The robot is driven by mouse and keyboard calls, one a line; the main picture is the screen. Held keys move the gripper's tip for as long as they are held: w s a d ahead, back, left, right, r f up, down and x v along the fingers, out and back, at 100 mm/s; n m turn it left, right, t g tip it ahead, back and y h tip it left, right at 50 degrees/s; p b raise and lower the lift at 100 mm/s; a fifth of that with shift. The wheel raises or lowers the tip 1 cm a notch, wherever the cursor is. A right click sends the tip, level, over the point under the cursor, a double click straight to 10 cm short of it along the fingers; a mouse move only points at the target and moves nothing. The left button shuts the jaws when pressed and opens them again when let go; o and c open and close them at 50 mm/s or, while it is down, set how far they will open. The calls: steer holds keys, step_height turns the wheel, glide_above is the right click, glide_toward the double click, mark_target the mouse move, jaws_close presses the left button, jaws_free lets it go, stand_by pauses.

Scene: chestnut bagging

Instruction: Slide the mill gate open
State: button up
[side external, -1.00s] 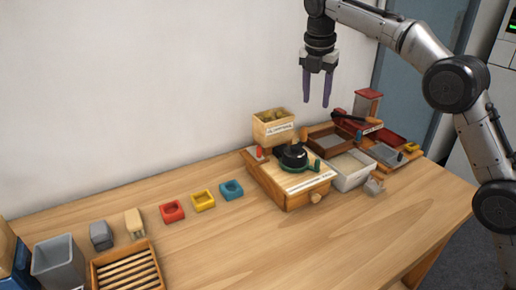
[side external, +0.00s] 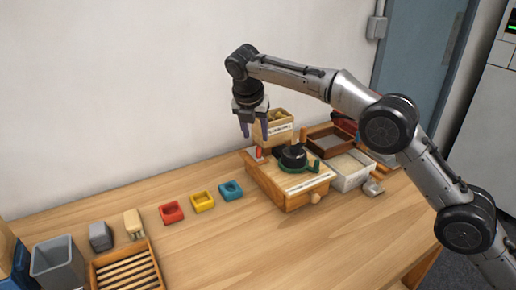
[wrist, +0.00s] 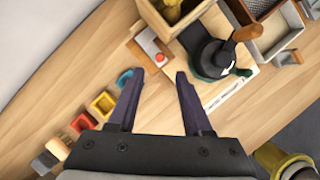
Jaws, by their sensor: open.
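The mill (side external: 292,157) is a black body with a green ring on a wooden base (side external: 270,182), with an orange-brown handle sticking up. It also shows in the wrist view (wrist: 212,55). A red knob (side external: 259,152) stands on a light plate at the base's left end; in the wrist view the knob (wrist: 160,58) lies just beyond the fingertips. I cannot tell for sure which part is the gate. My gripper (side external: 255,134) is open and empty, pointing down above the left end of the mill base. Its two dark purple fingers (wrist: 160,73) are spread apart.
A wooden box of chestnuts (side external: 272,130) stands close behind the gripper.

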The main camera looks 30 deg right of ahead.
mark_target(258, 149)
steer(key=x, duration=0.7)
steer(key=shift+w+d+f, duration=0.1)
steer(key=shift+f, duration=0.2)
jaws_close()
stand_by(1.1)
